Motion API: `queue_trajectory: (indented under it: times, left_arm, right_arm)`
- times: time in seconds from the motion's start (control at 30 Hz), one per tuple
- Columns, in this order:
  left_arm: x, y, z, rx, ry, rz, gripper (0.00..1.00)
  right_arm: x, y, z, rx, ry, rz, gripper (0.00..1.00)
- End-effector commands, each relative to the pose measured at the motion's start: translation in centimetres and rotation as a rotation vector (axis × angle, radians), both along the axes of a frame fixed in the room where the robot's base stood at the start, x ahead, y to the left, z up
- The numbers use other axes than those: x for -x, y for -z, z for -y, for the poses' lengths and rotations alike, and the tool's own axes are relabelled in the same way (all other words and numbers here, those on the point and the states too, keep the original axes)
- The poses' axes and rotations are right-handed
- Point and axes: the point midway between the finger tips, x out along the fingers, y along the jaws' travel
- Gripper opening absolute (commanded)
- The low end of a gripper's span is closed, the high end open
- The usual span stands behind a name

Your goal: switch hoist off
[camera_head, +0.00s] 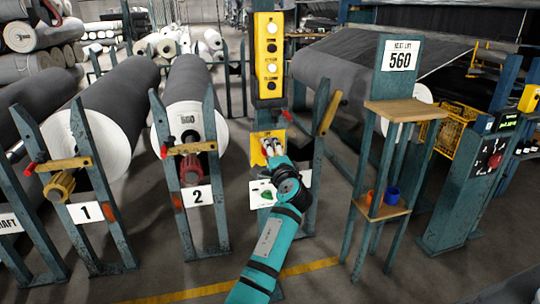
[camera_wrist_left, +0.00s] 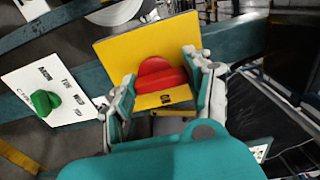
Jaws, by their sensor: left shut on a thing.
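The red rotary knob (camera_wrist_left: 160,74) sits on a square yellow plate (camera_wrist_left: 125,48) in the left wrist view, with a small dark label below it that seems to read ON. My left gripper (camera_wrist_left: 165,85) has one finger on each side of the knob and is shut on it. In the head view my left gripper (camera_head: 269,149) is at the yellow plate (camera_head: 257,142) on the teal post and hides the knob. My right gripper is in neither view.
A white plate with a green knob (camera_wrist_left: 44,102) is beside the yellow plate, lower down in the head view (camera_head: 263,193). A yellow button box (camera_head: 269,60) hangs above. Grey roll stands 1 (camera_head: 86,212) and 2 (camera_head: 199,195) are left; a wooden-shelved stand (camera_head: 404,110) is right.

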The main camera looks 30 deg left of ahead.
Motion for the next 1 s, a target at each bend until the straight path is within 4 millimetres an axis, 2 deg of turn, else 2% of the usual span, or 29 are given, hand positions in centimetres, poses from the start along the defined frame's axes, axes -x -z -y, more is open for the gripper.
queue_trajectory:
  times: [0.47, 0.5, 0.67, 1.0]
  left_arm:
    - [0.03, 0.32, 0.05, 0.014, -0.001, 0.005, 0.2]
    - [0.03, 0.32, 0.05, 0.014, -0.001, 0.005, 0.56]
    - [0.03, 0.22, 0.03, 0.011, 0.0, 0.007, 0.77]
    - [0.22, 0.13, 0.29, 0.009, 0.0, 0.008, 0.77]
  right_arm:
    - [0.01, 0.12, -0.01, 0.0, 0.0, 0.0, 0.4]
    - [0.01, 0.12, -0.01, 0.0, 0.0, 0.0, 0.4]
    - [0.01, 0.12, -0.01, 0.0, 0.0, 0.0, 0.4]
    - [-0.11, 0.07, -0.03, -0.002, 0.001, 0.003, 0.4]
